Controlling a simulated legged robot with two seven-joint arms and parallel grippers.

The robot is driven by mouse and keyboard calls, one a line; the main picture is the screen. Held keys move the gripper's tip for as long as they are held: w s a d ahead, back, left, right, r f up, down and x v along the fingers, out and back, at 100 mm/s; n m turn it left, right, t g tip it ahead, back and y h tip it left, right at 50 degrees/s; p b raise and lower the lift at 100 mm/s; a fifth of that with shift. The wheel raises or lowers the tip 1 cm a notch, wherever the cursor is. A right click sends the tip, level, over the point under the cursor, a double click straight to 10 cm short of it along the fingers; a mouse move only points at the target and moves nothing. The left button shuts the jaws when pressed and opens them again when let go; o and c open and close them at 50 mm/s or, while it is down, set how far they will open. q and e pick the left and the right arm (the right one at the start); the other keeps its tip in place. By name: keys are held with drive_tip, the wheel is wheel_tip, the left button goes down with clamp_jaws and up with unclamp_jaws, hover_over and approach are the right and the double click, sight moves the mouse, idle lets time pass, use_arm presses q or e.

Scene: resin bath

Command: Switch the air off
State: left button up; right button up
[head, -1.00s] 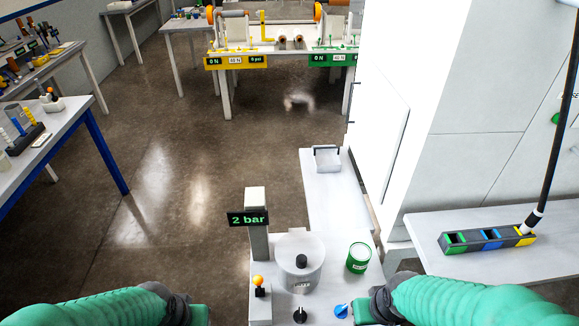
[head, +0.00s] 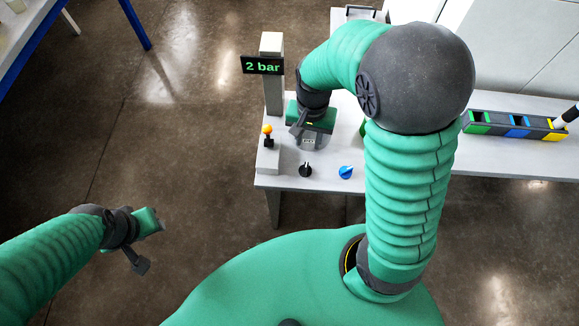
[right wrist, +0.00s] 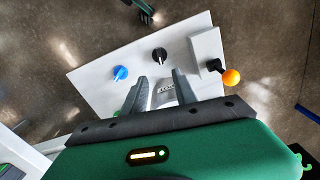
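The pressure display (head: 262,65) on a grey post reads "2 bar". Below it, an orange-balled lever (head: 267,130) stands on a narrow block; it shows right of centre in the right wrist view (right wrist: 231,77). A black knob (head: 306,170) and a blue knob (head: 346,172) sit near the bench's front edge. My right gripper (right wrist: 160,84) is open above the bench, its fingers apart and pointing towards the black knob (right wrist: 160,55). A labelled grey pot (head: 308,143) is mostly hidden under it. My left gripper (head: 140,262) hangs at lower left, away from the bench; its opening is unclear.
The white bench (head: 283,180) ends just in front of the knobs. Open floor (head: 180,130) lies to the left.

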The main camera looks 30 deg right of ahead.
sight(306, 167)
wheel_tip(306, 167, down, 17)
drive_tip(key=b, duration=0.2)
drive_tip(key=shift+d+b, duration=0.1)
drive_tip(key=shift+b, duration=0.25)
drive_tip(key=shift+r, duration=0.1)
clamp_jaws()
